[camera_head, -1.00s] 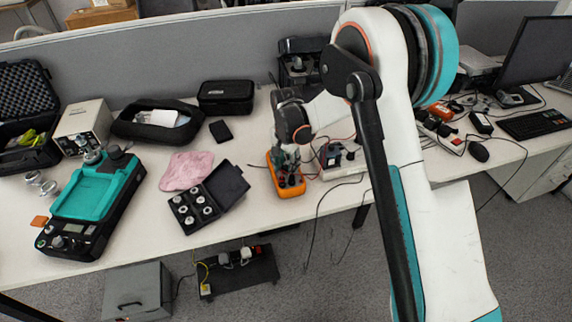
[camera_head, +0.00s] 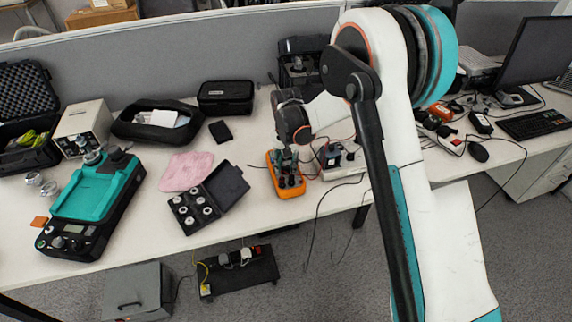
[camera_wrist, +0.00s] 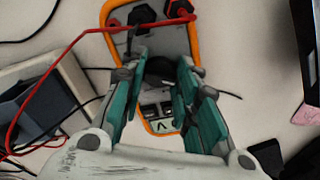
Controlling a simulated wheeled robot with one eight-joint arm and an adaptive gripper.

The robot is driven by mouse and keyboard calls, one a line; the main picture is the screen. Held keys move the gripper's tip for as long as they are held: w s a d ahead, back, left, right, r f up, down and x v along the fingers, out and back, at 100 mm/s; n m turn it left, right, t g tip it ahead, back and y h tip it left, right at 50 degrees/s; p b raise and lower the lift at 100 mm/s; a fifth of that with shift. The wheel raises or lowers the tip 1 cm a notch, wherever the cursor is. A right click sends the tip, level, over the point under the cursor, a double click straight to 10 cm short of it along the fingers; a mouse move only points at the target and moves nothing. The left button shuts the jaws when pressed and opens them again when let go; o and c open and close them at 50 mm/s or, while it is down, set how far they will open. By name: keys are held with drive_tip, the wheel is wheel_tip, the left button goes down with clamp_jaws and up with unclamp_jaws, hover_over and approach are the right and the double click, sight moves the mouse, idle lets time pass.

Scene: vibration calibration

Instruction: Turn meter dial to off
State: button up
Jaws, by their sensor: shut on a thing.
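The orange-rimmed meter (camera_head: 286,185) lies on the white table near its front edge, at the middle of the head view. In the wrist view the meter (camera_wrist: 187,48) fills the upper middle, with red and black plugs in its far end. My gripper (camera_wrist: 160,80) is over the meter, with its teal fingers on either side of the dark round dial (camera_wrist: 160,69). The fingers are shut on the dial. They hide much of it, and its pointer setting cannot be read. In the head view my gripper (camera_head: 287,158) comes down on the meter from above.
A red lead (camera_wrist: 75,42) and black leads run from the meter. A grey box with terminals (camera_head: 335,155) stands close to its right. An open black case of weights (camera_head: 205,200) and a pink cloth (camera_head: 187,171) lie to the left.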

sight(286, 166)
drive_tip(key=shift+n, duration=1.7)
drive_tip(key=o, duration=0.8)
drive_tip(key=shift+c, duration=0.2)
drive_tip(key=shift+r, duration=0.1)
wheel_tip(286, 166, up, 12)
